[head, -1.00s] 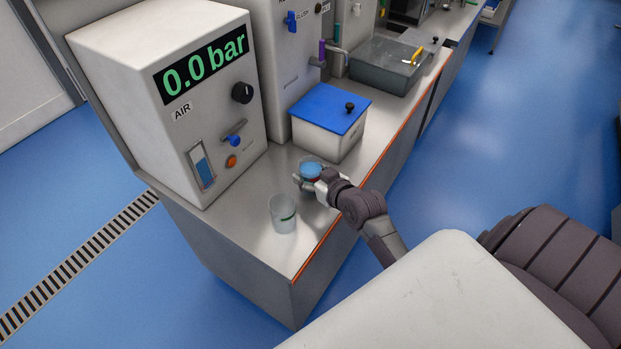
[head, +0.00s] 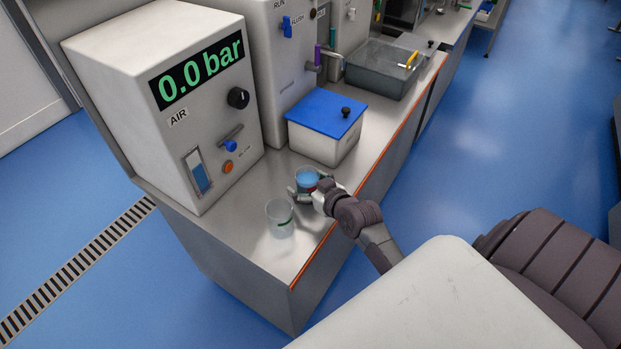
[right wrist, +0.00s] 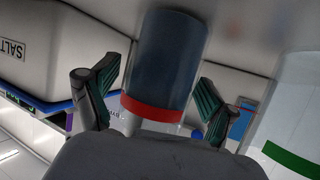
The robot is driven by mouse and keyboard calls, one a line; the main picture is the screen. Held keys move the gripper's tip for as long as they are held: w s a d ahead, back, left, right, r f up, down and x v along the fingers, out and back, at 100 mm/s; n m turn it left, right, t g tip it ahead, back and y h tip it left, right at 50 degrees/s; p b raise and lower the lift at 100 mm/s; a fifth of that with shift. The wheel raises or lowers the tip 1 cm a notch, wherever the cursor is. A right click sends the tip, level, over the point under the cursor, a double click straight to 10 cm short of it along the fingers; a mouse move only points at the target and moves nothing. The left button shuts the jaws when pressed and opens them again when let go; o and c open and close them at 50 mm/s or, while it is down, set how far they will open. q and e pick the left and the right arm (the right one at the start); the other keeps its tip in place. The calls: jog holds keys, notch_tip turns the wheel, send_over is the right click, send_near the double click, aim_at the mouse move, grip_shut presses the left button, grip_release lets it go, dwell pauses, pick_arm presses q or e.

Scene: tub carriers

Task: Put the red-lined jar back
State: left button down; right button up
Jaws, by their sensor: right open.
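The red-lined jar (head: 307,177) is a clear jar with blue contents, upright at the bench top near its front edge. In the right wrist view the jar (right wrist: 165,60) shows its red band, between my fingers. My right gripper (head: 309,192) is open around the jar, with a visible gap on each side in the right wrist view (right wrist: 155,100). Whether the jar's base rests fully on the bench is hidden by the gripper. My left gripper is not in view.
A clear green-lined jar (head: 280,218) stands close to the gripper, nearer the bench end. A white tub with a blue lid (head: 325,115) is behind. The AIR machine (head: 165,100) stands at the left. A grey basin (head: 383,75) is farther back.

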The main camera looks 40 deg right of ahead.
jog(key=v, duration=1.2)
jog(key=shift+b, duration=0.35)
jog(key=s+a+f+n+g, duration=0.1)
jog(key=s+a+f+g, duration=0.2)
jog(key=s+a+g, duration=0.4)
jog(key=s+a+f+n+g, duration=0.1)
jog(key=s+a+f+g, duration=0.15)
jog(key=s+a, duration=0.4)
notch_tip(320, 180, down, 24)
jog(key=s+d+g, duration=0.2)
jog(key=s+d+f, duration=0.2)
jog(key=s+f, duration=1.5)
jog(key=f, duration=0.1)
jog(key=shift+s+d+g, duration=0.3)
jog(key=shift+s+g, duration=0.05)
jog(key=shift+g, duration=0.1)
